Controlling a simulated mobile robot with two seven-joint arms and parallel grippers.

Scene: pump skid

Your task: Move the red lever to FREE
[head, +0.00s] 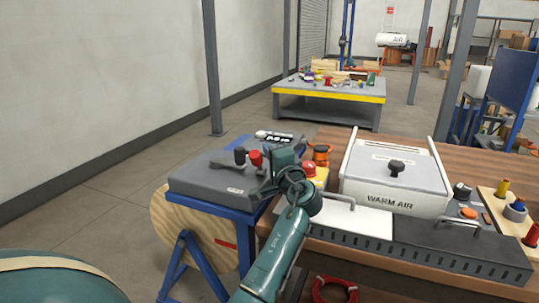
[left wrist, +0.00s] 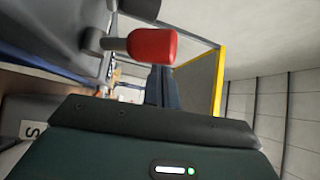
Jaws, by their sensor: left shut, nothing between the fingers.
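The red lever (head: 256,158) stands on top of a grey box (head: 205,185), beside a black-knobbed lever (head: 240,155). In the left wrist view the red lever's knob (left wrist: 152,46) is large and close, on a grey stem, above the dark gripper body. My left gripper (head: 284,160) is just right of the red lever in the head view. It is shut and empty, with the knob outside its fingers. I cannot tell whether it touches the lever. The FREE marking is not readable. My right gripper is out of view.
The grey box rests on a blue stand (head: 240,208) by a wooden cable drum (head: 178,232). To the right, a wooden bench carries a red button on a yellow box (head: 310,170) and a WARM AIR unit (head: 395,182). Open floor lies at the left.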

